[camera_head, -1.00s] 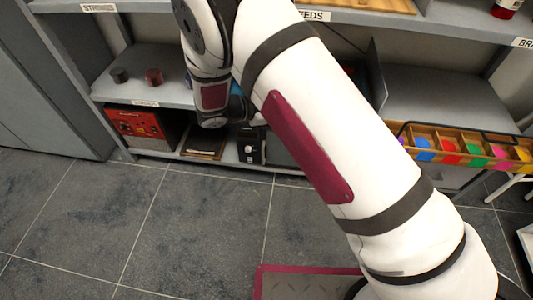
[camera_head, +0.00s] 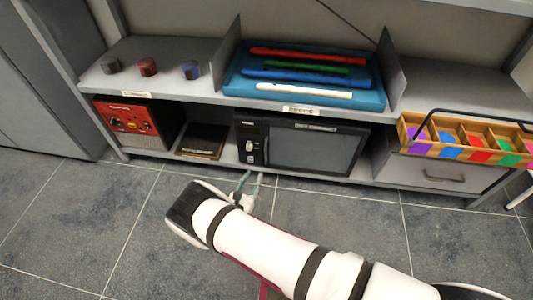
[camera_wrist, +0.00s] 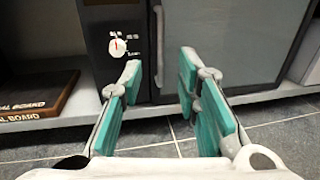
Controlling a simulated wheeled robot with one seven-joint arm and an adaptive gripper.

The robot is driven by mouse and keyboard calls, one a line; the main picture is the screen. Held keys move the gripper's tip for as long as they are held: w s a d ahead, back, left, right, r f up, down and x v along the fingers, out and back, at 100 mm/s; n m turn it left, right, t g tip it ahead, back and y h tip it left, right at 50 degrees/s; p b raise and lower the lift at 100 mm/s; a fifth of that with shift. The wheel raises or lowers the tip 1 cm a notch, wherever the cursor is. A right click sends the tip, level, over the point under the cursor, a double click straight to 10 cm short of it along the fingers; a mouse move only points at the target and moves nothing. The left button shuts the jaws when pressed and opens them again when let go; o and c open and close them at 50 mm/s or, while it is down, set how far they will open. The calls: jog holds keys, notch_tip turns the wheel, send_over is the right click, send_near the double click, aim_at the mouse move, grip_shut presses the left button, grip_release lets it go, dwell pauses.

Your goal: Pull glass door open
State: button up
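A black microwave-like appliance (camera_head: 250,129) stands on the lower shelf, with a control panel and knob on its left. Its dark glass door (camera_head: 318,149) is closed and also shows in the wrist view (camera_wrist: 225,40). A thin upright handle (camera_wrist: 159,45) runs along the door's left edge. My gripper (camera_head: 251,174) is open and empty, low in front of the appliance near the handle side. In the wrist view, the teal fingers of my gripper (camera_wrist: 160,63) lie either side of the handle in the picture; I cannot tell whether they reach it in depth.
A red box (camera_head: 130,120) and a dark board (camera_head: 203,141) stand left of the appliance. A drawer (camera_head: 440,174) is at its right, below a wooden tray with coloured compartments (camera_head: 463,155). A blue tray of tubes (camera_head: 235,87) sits above. The tiled floor (camera_head: 85,215) in front is clear.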

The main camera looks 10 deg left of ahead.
jog(key=b, duration=0.4)
send_over(266, 162)
jog(key=shift+w+a, duration=0.1)
jog(key=shift+w, duration=0.2)
jog(key=shift+c, duration=0.2)
grip_shut()
